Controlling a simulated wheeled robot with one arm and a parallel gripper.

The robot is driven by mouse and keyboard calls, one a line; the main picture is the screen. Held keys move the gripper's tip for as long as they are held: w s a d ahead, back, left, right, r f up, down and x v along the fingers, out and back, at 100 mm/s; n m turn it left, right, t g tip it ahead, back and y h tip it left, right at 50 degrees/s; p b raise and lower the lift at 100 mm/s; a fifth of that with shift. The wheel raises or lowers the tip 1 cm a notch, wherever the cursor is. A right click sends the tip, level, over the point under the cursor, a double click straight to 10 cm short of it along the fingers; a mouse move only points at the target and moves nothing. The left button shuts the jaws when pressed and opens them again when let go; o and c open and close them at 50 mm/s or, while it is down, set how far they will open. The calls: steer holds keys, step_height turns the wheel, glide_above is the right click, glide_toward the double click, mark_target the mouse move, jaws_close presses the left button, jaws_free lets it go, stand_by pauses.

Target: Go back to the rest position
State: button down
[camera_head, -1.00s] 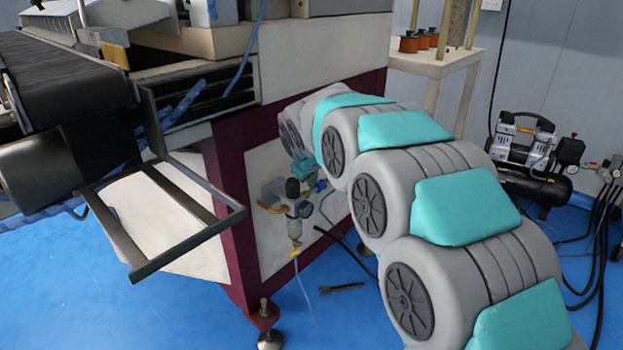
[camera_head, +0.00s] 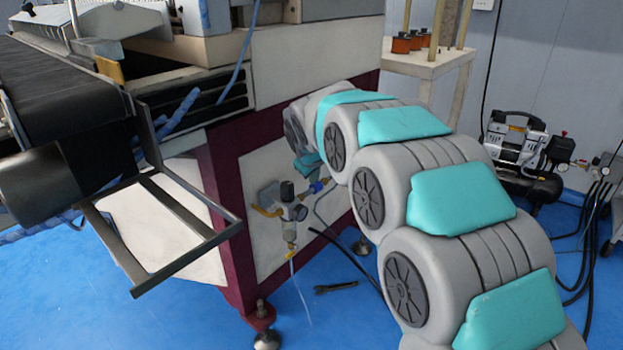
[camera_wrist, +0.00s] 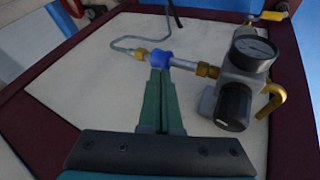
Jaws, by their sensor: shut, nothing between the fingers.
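My gripper (camera_wrist: 160,88) has its green fingers together, with nothing between them. In the wrist view the fingertips are close to a blue fitting (camera_wrist: 161,59) on the air line; whether they touch it cannot be told. The fitting joins a brass connector and a regulator with a round gauge (camera_wrist: 252,52) and a black knob. In the head view my gripper (camera_head: 307,164) shows only partly, behind my arm, just above the regulator (camera_head: 288,208) on the machine's side panel.
The machine's metal bracket frame (camera_head: 165,220) sticks out at the left. A small table (camera_head: 428,64) with orange spools stands behind my arm. An air compressor (camera_head: 530,165) with hoses is at the right. Blue floor (camera_head: 190,315) is open in front.

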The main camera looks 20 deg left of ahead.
steer(key=a+p+v, duration=0.1)
steer(key=p+v, duration=0.1)
steer(key=v, duration=0.6)
steer(key=s+d+f+m+g+h, duration=0.1)
steer(key=s+d+m, duration=0.1)
steer(key=s+d, duration=0.5)
steer(key=s+d+f+m+g+h, duration=0.1)
steer(key=s+d+m+g, duration=0.15)
steer(key=d, duration=0.85)
steer(key=s+d+f+m+g, duration=0.1)
steer(key=s+d+f+m, duration=0.1)
steer(key=s+d, duration=0.55)
steer(key=s+d+f+m+g, duration=0.1)
steer(key=s+d+m, duration=0.1)
steer(key=s, duration=0.6)
steer(key=s+d+f+m+g, duration=0.1)
steer(key=s+d+f, duration=0.1)
steer(key=s+d, duration=0.3)
steer(key=s+d+f+m+g+p, duration=0.1)
steer(key=s+d, duration=0.3)
steer(key=s, duration=0.7)
steer(key=shift+f+m+g, duration=0.55)
steer(key=shift+f+m, duration=0.1)
steer(key=shift+m, duration=0.2)
